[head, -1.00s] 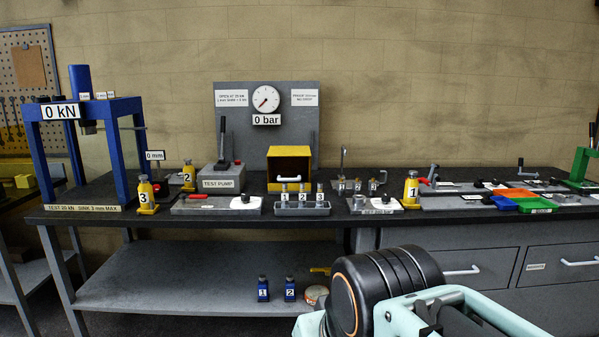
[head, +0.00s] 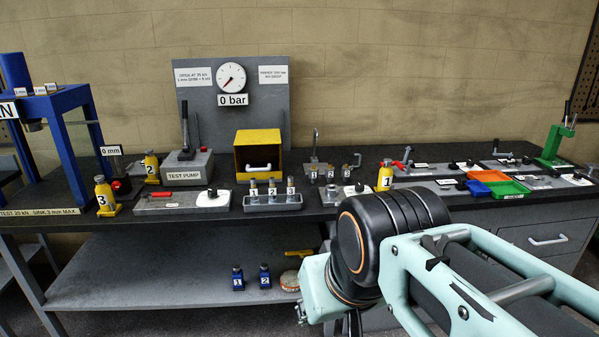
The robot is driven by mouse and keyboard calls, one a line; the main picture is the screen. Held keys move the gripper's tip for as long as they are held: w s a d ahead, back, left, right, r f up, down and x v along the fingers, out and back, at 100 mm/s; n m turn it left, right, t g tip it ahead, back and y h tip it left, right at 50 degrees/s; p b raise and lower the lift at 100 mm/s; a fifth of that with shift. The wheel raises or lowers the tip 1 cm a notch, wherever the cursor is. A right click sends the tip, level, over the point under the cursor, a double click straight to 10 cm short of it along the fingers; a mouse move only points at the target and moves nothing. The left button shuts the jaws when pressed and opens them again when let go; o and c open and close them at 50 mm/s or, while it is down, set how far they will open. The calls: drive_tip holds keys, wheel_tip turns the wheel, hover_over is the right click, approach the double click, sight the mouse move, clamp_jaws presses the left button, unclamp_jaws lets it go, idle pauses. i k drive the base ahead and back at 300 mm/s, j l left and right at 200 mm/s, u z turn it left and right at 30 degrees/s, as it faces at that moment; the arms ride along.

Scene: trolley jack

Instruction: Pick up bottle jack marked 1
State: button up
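The yellow bottle jack marked 1 (head: 385,177) stands upright on the dark bench top, right of the middle in the head view. It has a grey top and a white label with a black 1. My arm rises in front of the bench at the lower right, and its black joint comes close below the jack in the picture. My gripper cannot be made out. Similar yellow jacks marked 2 (head: 151,167) and 3 (head: 105,197) stand farther left on the bench.
A blue press frame (head: 72,130) stands at the left. A yellow box (head: 258,138) and a tray of numbered cylinders (head: 273,203) are at the middle. Small blue bottles (head: 238,281) stand on the lower shelf.

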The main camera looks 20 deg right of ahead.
sight(386, 174)
drive_tip(key=i+l+z, duration=0.45)
drive_tip(key=i, duration=0.4)
